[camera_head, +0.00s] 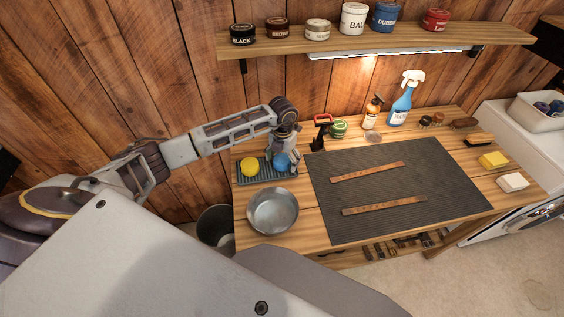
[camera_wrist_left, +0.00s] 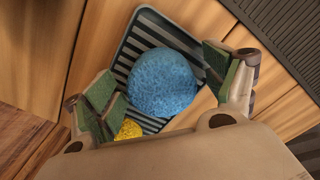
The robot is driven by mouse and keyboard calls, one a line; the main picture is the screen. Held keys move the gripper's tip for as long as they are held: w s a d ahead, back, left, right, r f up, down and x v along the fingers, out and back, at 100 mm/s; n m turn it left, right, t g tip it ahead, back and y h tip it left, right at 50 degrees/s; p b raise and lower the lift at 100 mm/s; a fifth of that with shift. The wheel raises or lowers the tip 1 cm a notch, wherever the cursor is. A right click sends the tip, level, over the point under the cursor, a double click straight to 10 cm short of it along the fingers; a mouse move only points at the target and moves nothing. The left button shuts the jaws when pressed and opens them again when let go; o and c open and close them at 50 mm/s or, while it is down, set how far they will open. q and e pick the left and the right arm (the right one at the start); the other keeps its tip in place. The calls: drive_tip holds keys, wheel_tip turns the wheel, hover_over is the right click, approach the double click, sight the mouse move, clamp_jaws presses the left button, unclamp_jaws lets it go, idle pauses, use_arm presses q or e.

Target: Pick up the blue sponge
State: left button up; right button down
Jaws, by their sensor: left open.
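The blue sponge (camera_head: 281,161) is round and lies on a dark ribbed tray (camera_head: 245,179) at the left end of the wooden bench. A yellow sponge (camera_head: 249,167) lies beside it on the same tray. My left gripper (camera_head: 287,150) is over the tray at the blue sponge, and hides part of it. In the left wrist view the blue sponge (camera_wrist_left: 162,82) shows between the two spread green-padded fingers (camera_wrist_left: 165,92). The fingers are open, and I see no clear contact with it. The yellow sponge (camera_wrist_left: 128,129) is partly hidden at the bottom. My right gripper is not in view.
A metal bowl (camera_head: 273,211) stands in front of the tray. A dark mat (camera_head: 379,189) with two leather straps covers the middle. Bottles, including a blue spray bottle (camera_head: 402,103), stand at the back. A shelf (camera_head: 385,39) with tins is above.

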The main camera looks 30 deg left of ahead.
sight(283, 158)
use_arm(q)
drive_tip(key=shift+c, duration=0.3)
drive_tip(key=c, duration=0.8)
wheel_tip(283, 158, up, 9)
drive_tip(key=shift+f+b, duration=0.2)
drive_tip(key=shift+b, duration=0.6)
drive_tip(key=shift+r, duration=0.7)
